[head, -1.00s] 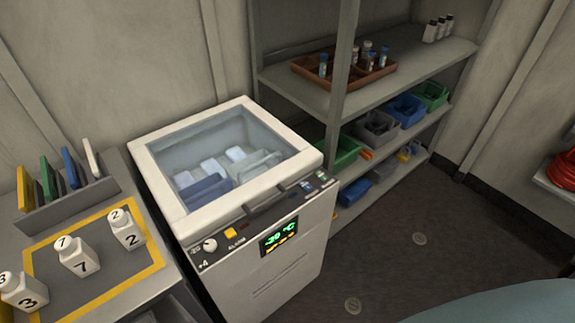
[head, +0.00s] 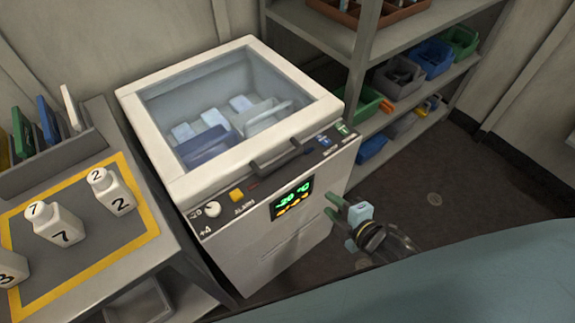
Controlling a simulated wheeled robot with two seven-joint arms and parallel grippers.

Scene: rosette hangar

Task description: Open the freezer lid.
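The white chest freezer (head: 285,238) stands in the middle of the head view. Its lid (head: 183,188) is shut: a white frame around a clear pane (head: 215,85). A dark handle (head: 277,161) sits on the lid's front edge. Through the pane I see blue and pale containers inside. My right gripper (head: 331,206) is low in front of the freezer's right side, below and right of the handle and apart from it. My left gripper is out of view.
A bench (head: 82,207) with a yellow-bordered mat, numbered white bottles and upright coloured panels stands left of the freezer. A grey shelf rack (head: 425,93) with coloured bins stands behind right. Dark floor (head: 440,170) is clear right of the freezer.

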